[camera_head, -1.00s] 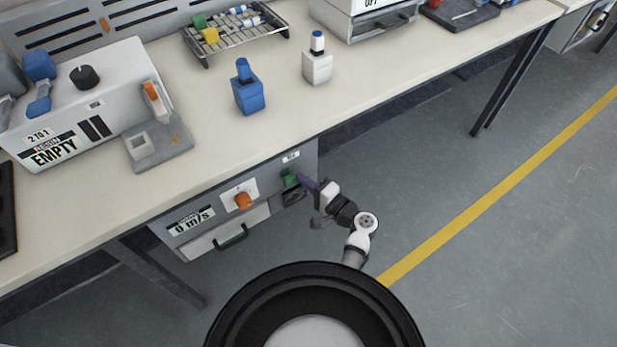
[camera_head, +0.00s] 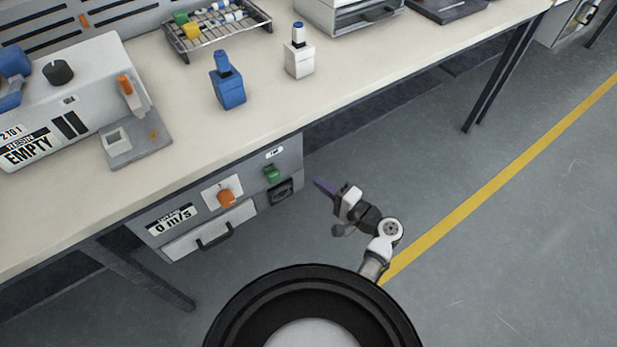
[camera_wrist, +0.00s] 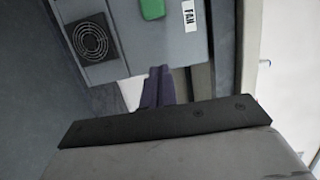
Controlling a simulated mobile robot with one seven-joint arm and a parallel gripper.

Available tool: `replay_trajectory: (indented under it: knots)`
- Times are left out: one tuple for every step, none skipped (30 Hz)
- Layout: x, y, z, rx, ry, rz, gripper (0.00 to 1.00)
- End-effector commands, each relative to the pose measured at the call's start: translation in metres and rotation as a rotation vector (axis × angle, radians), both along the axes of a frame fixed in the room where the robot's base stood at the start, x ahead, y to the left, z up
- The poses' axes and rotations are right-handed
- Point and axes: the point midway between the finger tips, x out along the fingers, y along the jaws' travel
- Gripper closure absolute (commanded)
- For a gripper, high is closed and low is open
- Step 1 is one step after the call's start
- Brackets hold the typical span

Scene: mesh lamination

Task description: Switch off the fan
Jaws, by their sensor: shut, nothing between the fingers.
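The fan unit (camera_head: 243,205) is a grey box under the table's front edge, with a green switch (camera_head: 271,173) below a small white label. A dark square fan vent (camera_head: 281,192) sits under the switch. The unit's display (camera_head: 173,219) reads 0 m/s. In the wrist view, the green switch (camera_wrist: 152,8) is cut by the top edge, beside the label (camera_wrist: 189,15) reading FAN and the round vent grille (camera_wrist: 90,38). My gripper (camera_head: 320,185) is shut and empty, to the right of the switch and apart from it. Its purple fingers (camera_wrist: 157,88) also show in the wrist view.
An orange knob (camera_head: 226,196) and a drawer with a black handle (camera_head: 214,238) are on the same unit. The tabletop above holds a blue bottle (camera_head: 228,85), a white bottle (camera_head: 298,55) and a resin machine (camera_head: 70,90). The floor right of my gripper is clear.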

Motion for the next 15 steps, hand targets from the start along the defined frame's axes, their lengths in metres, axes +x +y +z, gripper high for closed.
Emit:
replay_trajectory:
  knots:
    - [-0.004, -0.006, -0.001, 0.001, 0.001, -0.003, 1.00]
    - [-0.007, -0.009, -0.001, 0.001, 0.001, -0.002, 1.00]
    - [-0.009, -0.012, -0.001, 0.001, 0.000, -0.003, 1.00]
    - [-0.011, -0.014, -0.001, 0.001, 0.000, -0.003, 1.00]
    - [-0.012, -0.015, -0.001, 0.001, 0.000, -0.002, 1.00]
    - [-0.014, -0.016, 0.000, 0.001, 0.000, -0.001, 1.00]
    - [-0.014, -0.017, 0.000, 0.001, 0.000, 0.000, 1.00]
    - [-0.015, -0.018, 0.000, 0.001, 0.000, 0.000, 1.00]
    - [-0.015, -0.018, 0.000, 0.001, 0.000, 0.000, 1.00]
    - [-0.015, -0.018, 0.000, 0.001, 0.000, 0.000, 1.00]
    - [-0.015, -0.018, 0.000, 0.001, 0.000, 0.000, 1.00]
    - [-0.015, -0.018, 0.000, 0.001, 0.000, 0.000, 1.00]
    - [-0.015, -0.018, 0.000, 0.001, 0.000, 0.000, 1.00]
    - [-0.015, -0.018, 0.000, 0.001, 0.000, 0.000, 1.00]
    - [-0.015, -0.018, 0.000, 0.001, 0.000, 0.000, 1.00]
